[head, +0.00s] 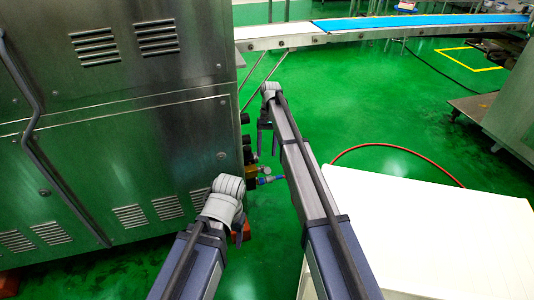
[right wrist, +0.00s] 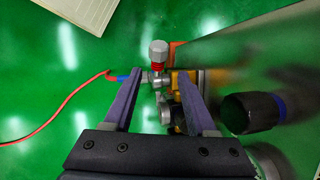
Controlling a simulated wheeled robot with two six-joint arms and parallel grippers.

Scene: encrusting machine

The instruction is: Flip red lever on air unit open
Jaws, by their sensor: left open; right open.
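The air unit (right wrist: 184,84) has a yellow body and metal fittings on the machine's side. In the right wrist view, a red part (right wrist: 158,66) under a grey round cap appears to be the red lever. My right gripper (right wrist: 160,78) is open, with its fingertips on either side of the metal fitting below the red part; contact cannot be told. In the head view, the air unit (head: 251,172) is beside my right gripper (head: 268,143), and the red part is too small to make out. My left gripper (head: 228,191) is apart from the unit, its fingers mostly hidden by its wrist.
A steel machine (head: 110,120) fills the left. A red hose (right wrist: 78,93) with a blue end joins the fitting. A dark cylinder (right wrist: 250,112) juts out close to the right finger. A white box (head: 440,235) stands at right; a conveyor (head: 400,25) crosses the back.

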